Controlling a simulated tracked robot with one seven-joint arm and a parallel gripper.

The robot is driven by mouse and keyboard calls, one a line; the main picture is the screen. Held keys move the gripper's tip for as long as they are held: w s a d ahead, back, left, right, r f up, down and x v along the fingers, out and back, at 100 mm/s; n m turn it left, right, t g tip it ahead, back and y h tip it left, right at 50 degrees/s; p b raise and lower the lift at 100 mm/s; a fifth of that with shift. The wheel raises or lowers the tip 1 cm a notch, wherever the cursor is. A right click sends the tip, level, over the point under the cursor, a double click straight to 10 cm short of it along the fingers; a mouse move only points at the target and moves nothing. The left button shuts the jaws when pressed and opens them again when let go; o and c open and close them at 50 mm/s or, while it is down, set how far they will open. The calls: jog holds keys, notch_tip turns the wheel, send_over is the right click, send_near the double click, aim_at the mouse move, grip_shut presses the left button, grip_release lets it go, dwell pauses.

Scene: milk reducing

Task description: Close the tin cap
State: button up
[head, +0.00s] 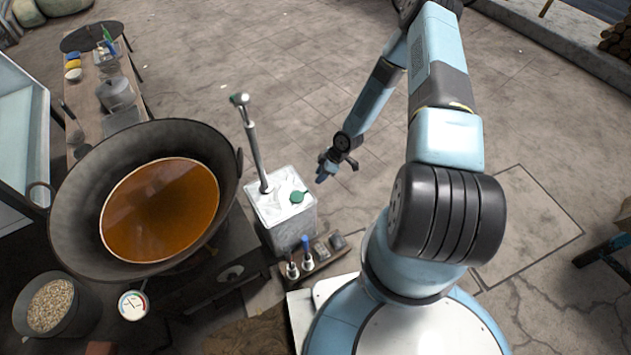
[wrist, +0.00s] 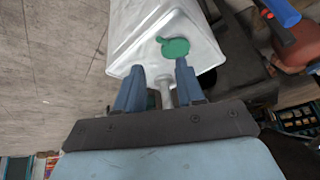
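The tin (head: 283,222) is a pale metal box standing right of the big wok in the head view. Its green cap (head: 297,197) shows on the top near the right side. In the wrist view the tin (wrist: 150,22) lies ahead of my gripper, with the round green cap (wrist: 176,48) and its small tab on top. I cannot tell whether the cap is fully seated. My gripper (head: 324,167) is right of the tin and apart from the cap. Its two fingers (wrist: 158,75) are open; a pale narrow part shows between them, and the right fingertip is just below the cap in the picture.
A metal rod with a handle (head: 252,140) rises from the tin's back left corner. A wok of orange liquid (head: 162,210) is to the left. A small rack with bottles (head: 312,260) stands in front of the tin. The floor (head: 270,60) behind is clear.

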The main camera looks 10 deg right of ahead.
jog(key=shift+v, duration=1.8)
jog(key=w+d+r+m+t+h, duration=0.1)
jog(key=d+r+m+h, duration=0.15)
jog(key=r, duration=1.05)
jog(key=w+d+r+m+h, duration=0.15)
jog(key=d+r, duration=0.25)
jog(key=r, duration=0.9)
jog(key=w+d+r+m+t+h, duration=0.1)
jog(key=d+r+m+h, duration=0.15)
jog(key=r, duration=1.15)
jog(key=s+a+r+m+t+h, duration=0.1)
jog(key=s+r+m, duration=0.1)
jog(key=s+r, duration=0.55)
jog(key=s+a+r+m, duration=0.15)
jog(key=s+r, duration=0.25)
jog(key=r, duration=0.7)
jog(key=s+a+r+m+t+y, duration=0.1)
jog(key=s+r, duration=0.3)
jog(key=s, duration=0.5)
jog(key=s+a+r+m+y, duration=0.1)
jog(key=s+a+r+m, duration=0.1)
jog(key=s+r, duration=0.3)
jog(key=s+m, duration=0.1)
jog(key=s, duration=0.3)
jog(key=shift+a+r+m+t, duration=0.25)
jog(key=shift+r+m+t, duration=0.05)
jog(key=shift+m+t, duration=0.1)
